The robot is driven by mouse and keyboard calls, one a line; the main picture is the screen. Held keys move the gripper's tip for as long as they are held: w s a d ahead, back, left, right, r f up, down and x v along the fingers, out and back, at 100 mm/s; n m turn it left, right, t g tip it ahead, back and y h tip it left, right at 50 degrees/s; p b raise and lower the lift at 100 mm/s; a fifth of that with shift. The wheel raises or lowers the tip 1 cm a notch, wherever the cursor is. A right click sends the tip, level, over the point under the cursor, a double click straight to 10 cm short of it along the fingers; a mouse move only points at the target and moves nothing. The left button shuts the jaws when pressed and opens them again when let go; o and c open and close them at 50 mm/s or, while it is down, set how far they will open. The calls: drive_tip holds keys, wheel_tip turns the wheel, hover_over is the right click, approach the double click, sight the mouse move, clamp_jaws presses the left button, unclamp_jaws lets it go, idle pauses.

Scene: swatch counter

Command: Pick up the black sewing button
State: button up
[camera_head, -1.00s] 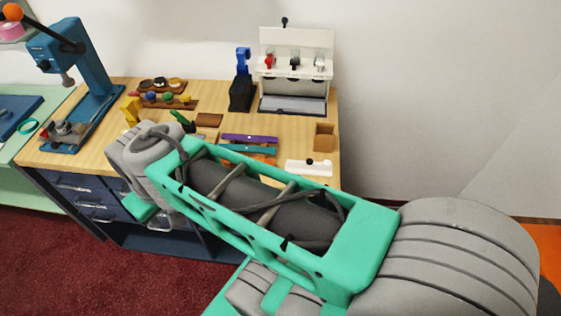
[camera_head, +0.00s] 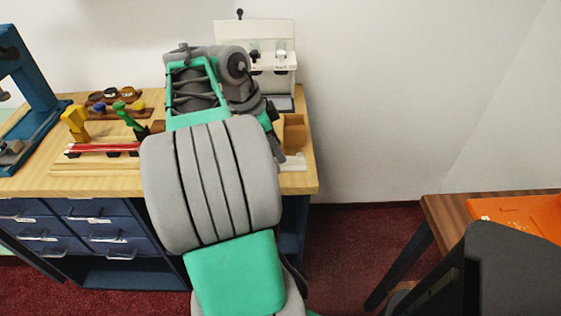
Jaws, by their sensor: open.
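I cannot make out the black sewing button for certain. A white strip (camera_head: 296,167) lies near the front right of the wooden counter (camera_head: 308,182), partly hidden by my arm. My gripper (camera_head: 279,154) points down over the left end of this strip. Its fingers look small and dark, and it is open. I see nothing held between the fingers. I cannot tell whether they touch the strip or hover above it.
A small wooden box (camera_head: 295,135) stands just behind the strip. A white stand (camera_head: 279,60) rises at the back. Yellow (camera_head: 75,122) and green (camera_head: 128,117) tools and a red bar (camera_head: 104,148) are left of my arm. A wooden table (camera_head: 440,208) stands right.

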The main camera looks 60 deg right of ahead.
drive_tip(key=shift+s+d+f, duration=0.15)
drive_tip(key=shift+f, duration=0.35)
drive_tip(key=shift+c, duration=0.4)
clamp_jaws()
